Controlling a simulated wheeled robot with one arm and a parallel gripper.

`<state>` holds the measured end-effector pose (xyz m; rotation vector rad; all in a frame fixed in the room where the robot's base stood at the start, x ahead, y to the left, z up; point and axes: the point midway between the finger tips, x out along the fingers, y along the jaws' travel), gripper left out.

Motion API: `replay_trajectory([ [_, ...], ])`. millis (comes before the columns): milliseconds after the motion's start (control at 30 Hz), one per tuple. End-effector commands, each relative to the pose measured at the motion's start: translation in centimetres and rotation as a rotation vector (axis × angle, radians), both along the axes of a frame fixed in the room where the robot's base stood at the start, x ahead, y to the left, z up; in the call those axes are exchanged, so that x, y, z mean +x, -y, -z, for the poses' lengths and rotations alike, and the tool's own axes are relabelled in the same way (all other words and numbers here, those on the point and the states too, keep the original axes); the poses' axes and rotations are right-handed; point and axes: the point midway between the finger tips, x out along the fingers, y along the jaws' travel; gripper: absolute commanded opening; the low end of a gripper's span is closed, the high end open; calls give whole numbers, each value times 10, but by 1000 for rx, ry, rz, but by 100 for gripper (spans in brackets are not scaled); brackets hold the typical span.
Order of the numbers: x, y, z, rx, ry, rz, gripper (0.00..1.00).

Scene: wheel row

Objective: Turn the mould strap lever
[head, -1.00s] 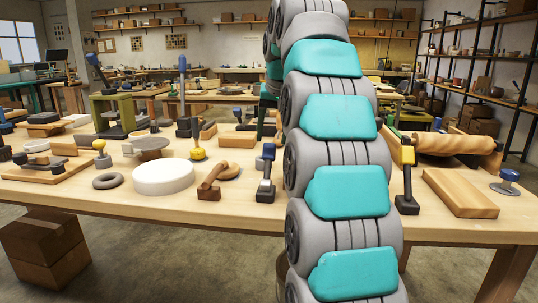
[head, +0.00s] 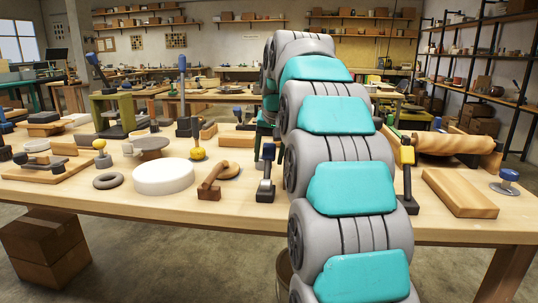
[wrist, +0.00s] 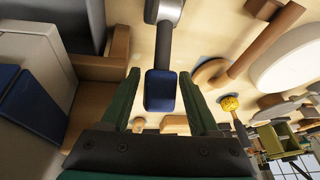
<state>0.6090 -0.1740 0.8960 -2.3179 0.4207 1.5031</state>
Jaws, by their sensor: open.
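A small upright lever with a blue grip (head: 268,152) and a dark base (head: 265,192) stands near the front edge of the workbench, just left of my arm. In the wrist view its blue grip (wrist: 160,91) and grey shank (wrist: 164,45) show between the fingers. My gripper (wrist: 158,78) has dark green fingers, open, one on each side of the grip, with a visible gap on both sides. In the head view my arm hides most of the gripper. I cannot tell the depth between fingers and grip exactly.
Left of the lever are a brown wooden handle on a disc (head: 212,183), a white round block (head: 163,177) and a yellow knob (head: 198,153). Bare bench lies in front.

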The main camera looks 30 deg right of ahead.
Motion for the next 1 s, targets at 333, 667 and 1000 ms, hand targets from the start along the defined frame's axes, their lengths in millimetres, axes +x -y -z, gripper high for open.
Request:
replay_trajectory([
  [333, 0, 0, 0, 0, 1, 0, 28],
  [667, 0, 0, -1, 0, 1, 0, 0],
  [1000, 0, 0, -1, 0, 1, 0, 0],
])
